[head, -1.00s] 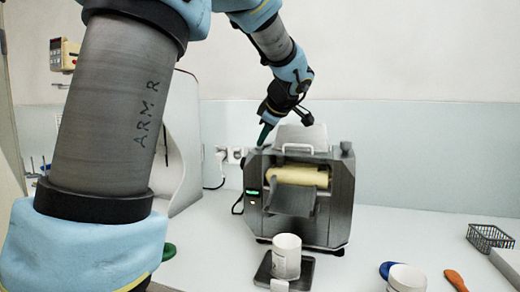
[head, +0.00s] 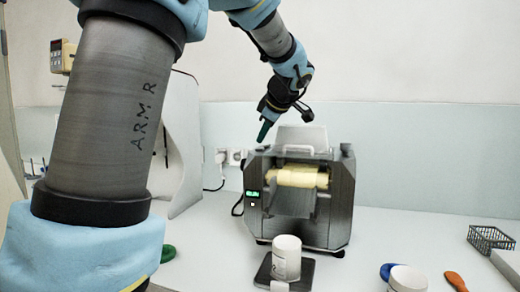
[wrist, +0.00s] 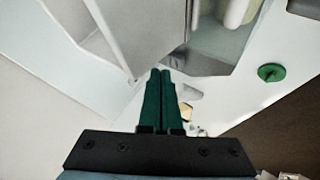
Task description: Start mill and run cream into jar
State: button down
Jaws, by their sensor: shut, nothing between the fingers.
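The grey mill (head: 335,190) stands against the back wall, with cream-coloured material on its rollers (head: 298,177) and a lit green display (head: 253,194) on its left front. A white jar (head: 287,256) stands upright on a dark plate (head: 304,272) in front of the mill, below its apron. I cannot see into the jar. My gripper (head: 264,131) points down at the top left of the mill, its green fingers shut and empty. In the wrist view the closed fingers (wrist: 160,73) hang beside the mill's grey side (wrist: 140,35); whether they touch it I cannot tell.
A second white jar (head: 407,280), a blue lid (head: 387,271) and an orange-handled tool (head: 456,281) lie front right. A wire basket (head: 490,238) is at the far right. A green lid (head: 168,253) lies left.

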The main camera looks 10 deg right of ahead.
aim_at(263, 149)
jog(key=shift+r, duration=0.1)
jog(key=shift+r+p, duration=0.95)
jog(key=shift+r, duration=1.55)
